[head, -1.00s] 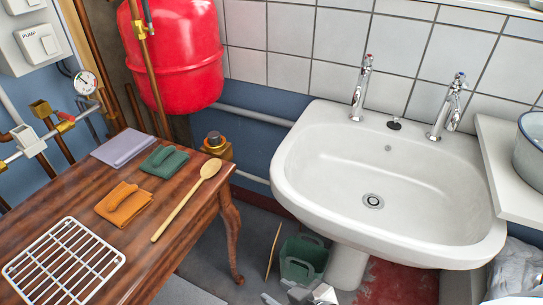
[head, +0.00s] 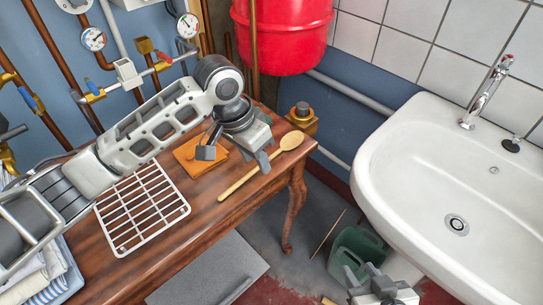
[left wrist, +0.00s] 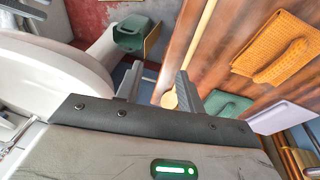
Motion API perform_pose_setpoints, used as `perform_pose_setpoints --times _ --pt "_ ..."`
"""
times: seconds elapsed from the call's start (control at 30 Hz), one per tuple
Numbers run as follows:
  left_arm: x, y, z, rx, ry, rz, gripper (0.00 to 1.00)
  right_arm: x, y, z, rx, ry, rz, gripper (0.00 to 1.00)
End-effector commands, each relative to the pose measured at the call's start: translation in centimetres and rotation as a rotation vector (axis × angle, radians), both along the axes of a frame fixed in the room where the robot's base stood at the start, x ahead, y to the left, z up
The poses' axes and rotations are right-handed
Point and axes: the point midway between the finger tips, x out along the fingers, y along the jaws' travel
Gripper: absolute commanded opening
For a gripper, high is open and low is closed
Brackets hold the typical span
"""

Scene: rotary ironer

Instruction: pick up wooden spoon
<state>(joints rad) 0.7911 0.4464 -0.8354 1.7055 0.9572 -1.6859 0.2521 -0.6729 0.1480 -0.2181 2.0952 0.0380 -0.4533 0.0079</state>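The wooden spoon (head: 240,181) lies on the brown wooden table, its bowl toward the table's right edge. My left gripper (head: 264,158) is above the table, just behind and left of the spoon, not touching it as far as I can tell. In the left wrist view the two fingers (left wrist: 158,76) stand apart and empty. The spoon's handle (left wrist: 204,35) runs up beyond them, and part of its bowl shows between the fingers. My right gripper (head: 368,276) is low at the bottom of the head view, fingers apart and empty.
An orange cloth (head: 188,154) and a white wire rack (head: 140,212) lie on the table (head: 205,225). A green cloth (left wrist: 228,104) shows in the left wrist view. The sink (head: 400,170) stands to the right, and a green container (head: 352,250) stands on the floor.

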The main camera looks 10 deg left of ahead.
Motion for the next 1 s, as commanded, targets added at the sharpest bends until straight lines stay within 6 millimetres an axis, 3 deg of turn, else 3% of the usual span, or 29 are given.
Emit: perform_pose_setpoints --times 0.03,0.1,0.2,0.3,0.43,0.8,1.0 --pt "0.8 1.4 2.0 0.059 0.014 0.004 0.38 0.0 0.0 0.0 0.000 0.000 0.000 0.36" --pt "1.0 2.9 3.9 0.125 0.046 0.009 0.38 0.0 0.0 0.0 0.000 0.001 0.000 0.36" --pt "1.2 4.4 5.8 0.185 0.077 0.018 0.38 0.0 0.0 0.0 -0.002 0.001 0.000 0.36" --pt "1.1 5.1 6.3 0.215 0.095 0.023 0.38 0.0 0.0 -0.1 -0.002 0.002 0.000 0.36" --pt "1.0 5.2 4.6 0.221 0.103 0.024 0.38 0.0 0.0 -0.2 0.000 0.001 0.000 0.36" --pt "1.1 5.1 -2.7 0.218 0.099 0.023 0.38 0.2 0.2 -0.3 0.014 -0.004 -0.005 0.36" --pt "1.2 5.0 -4.0 0.217 0.096 0.021 0.38 0.2 0.2 -0.2 0.017 -0.007 -0.006 0.36"
